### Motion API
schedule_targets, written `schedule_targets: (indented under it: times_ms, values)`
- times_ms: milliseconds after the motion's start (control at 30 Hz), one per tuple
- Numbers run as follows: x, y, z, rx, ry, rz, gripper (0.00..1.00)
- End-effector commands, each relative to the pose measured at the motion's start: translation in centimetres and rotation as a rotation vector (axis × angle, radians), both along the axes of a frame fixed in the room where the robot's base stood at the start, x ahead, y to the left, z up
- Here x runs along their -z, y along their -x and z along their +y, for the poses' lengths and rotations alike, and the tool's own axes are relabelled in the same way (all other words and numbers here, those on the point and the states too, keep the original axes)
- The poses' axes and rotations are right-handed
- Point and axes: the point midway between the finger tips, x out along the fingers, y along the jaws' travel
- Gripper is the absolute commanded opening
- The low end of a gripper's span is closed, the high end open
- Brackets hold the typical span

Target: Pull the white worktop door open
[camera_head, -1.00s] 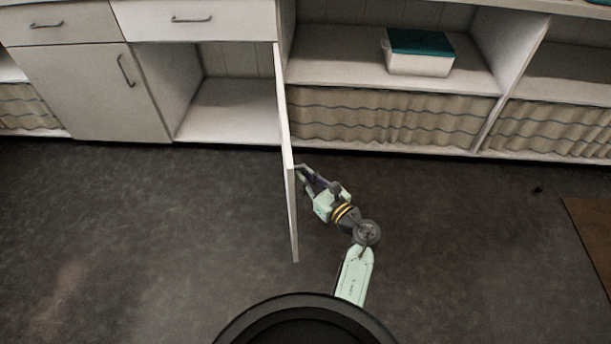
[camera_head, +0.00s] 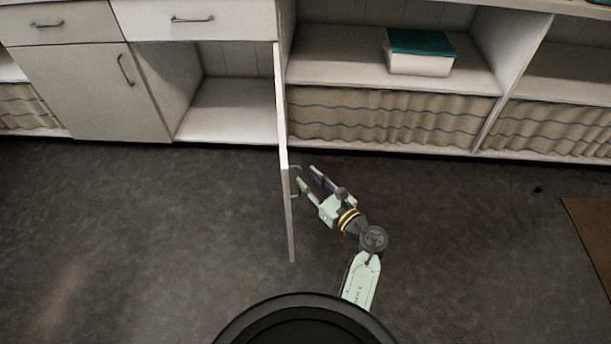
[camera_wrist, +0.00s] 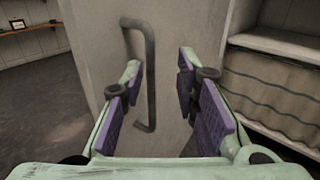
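The white worktop door (camera_head: 285,170) stands wide open, seen nearly edge-on in the head view, swung out from the cabinet toward me. Its face fills the middle of the wrist view (camera_wrist: 175,45). The dark bar handle (camera_wrist: 150,80) is on that face, upright in the wrist view; in the head view the handle (camera_head: 296,181) shows small on the door's right side. My gripper (camera_head: 306,176) is just right of the door. In the wrist view my gripper (camera_wrist: 160,80) is open, its purple-padded fingers apart, with the handle between them but untouched as far as I can see.
The cabinet compartment (camera_head: 230,110) behind the door is empty. A closed cabinet door (camera_head: 90,90) is at left. A white box with a teal lid (camera_head: 420,55) sits on the right shelf above curtains (camera_head: 390,117). The dark floor is clear on both sides of the door.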

Motion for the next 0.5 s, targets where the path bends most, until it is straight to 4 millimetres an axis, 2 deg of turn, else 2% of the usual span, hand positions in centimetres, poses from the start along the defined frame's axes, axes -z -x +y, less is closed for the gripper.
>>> schedule_targets:
  times_ms: [233,500]
  values:
    - [0.1,3.1,-2.6,0.002,0.0,0.002,0.28]
    - [0.0,4.1,-3.3,0.001,0.0,-0.001,0.28]
